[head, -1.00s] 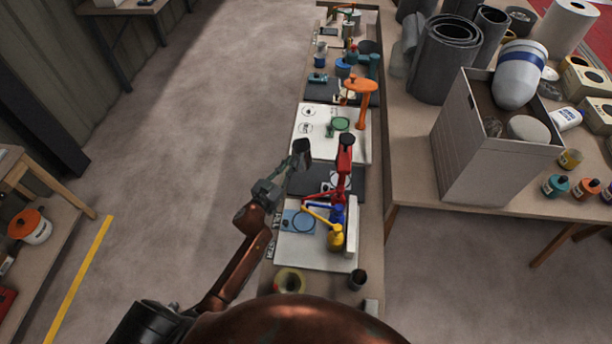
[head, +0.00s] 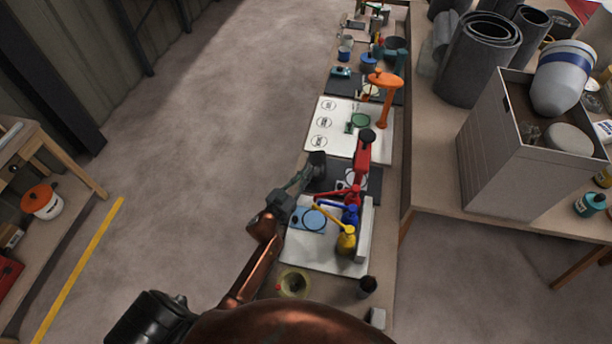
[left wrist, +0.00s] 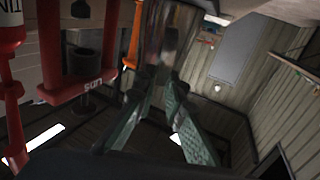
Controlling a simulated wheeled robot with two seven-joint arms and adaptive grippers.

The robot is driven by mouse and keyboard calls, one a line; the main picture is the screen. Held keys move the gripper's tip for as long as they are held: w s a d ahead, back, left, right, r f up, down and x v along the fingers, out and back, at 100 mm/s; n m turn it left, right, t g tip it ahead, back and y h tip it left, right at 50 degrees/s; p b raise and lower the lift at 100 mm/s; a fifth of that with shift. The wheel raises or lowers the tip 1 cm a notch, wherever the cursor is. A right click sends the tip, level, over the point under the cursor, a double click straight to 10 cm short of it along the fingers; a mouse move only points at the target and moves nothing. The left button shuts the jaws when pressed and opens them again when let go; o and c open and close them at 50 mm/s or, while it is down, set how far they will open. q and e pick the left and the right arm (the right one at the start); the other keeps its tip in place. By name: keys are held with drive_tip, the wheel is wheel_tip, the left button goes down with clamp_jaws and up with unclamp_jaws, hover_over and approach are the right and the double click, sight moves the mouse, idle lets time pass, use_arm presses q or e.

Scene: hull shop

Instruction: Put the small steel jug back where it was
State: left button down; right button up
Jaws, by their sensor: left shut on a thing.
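My left gripper (head: 306,178) is shut on a small, dark-looking vessel (head: 317,161), held over the left edge of the narrow bench. In the left wrist view the fingers (left wrist: 158,82) hold a shiny, see-through-looking or mirror-like steel body (left wrist: 172,38), which I take to be the small steel jug. Its handle and base cannot be made out. A white board (head: 313,139) with several printed circles lies just beyond the gripper; a green round item sits on it. My right gripper is not in view.
A red stand (head: 364,150), an orange stand (head: 383,80) and a blue and yellow one (head: 347,238) rise from the bench close to the gripper. A tall box (head: 485,160) stands on the right table.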

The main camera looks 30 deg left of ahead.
use_arm(q)
drive_tip(key=shift+r, duration=0.15)
drive_tip(key=c, duration=2)
unclamp_jaws()
drive_tip(key=s+p, duration=0.1)
drive_tip(key=s, duration=0.3)
drive_tip(key=s+a, duration=0.1)
drive_tip(key=s, duration=0.3)
drive_tip(key=s+p, duration=0.1)
drive_tip(key=s, duration=0.3)
drive_tip(key=shift+a+p, duration=0.3)
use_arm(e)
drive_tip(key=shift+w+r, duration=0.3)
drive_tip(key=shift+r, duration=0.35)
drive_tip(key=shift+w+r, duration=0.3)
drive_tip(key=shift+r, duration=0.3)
